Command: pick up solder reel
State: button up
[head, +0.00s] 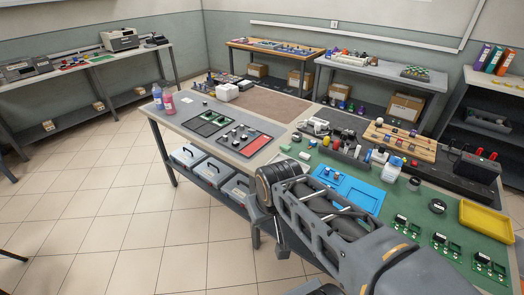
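A small dark round thing with a paler centre (437,206) lies on the green mat, left of the yellow tray. It looks like a reel and may be the solder reel, but it is too small to be sure. My arm crosses the lower right of the head view, in front of the bench, and bends at a dark round joint. The arm hides part of the bench's near edge. I cannot make out my gripper's fingers, and nothing held shows.
A yellow tray (486,219), a blue tray (363,196), green circuit boards (440,241) and white bottles share the green mat (400,214). A wooden rack (385,134) stands behind. Two bottles (168,102) stand at the bench's far left. The tiled floor (110,210) at left is clear.

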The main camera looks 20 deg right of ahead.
aim_at(297, 136)
jog(key=u, duration=0.3)
jog(key=k, duration=0.5)
jog(key=u, duration=0.7)
jog(key=i, duration=1.35)
jog(key=z, duration=1.25)
jog(key=i, duration=0.95)
jog(key=z, duration=1.3)
jog(key=i, duration=0.2)
jog(key=z, duration=0.1)
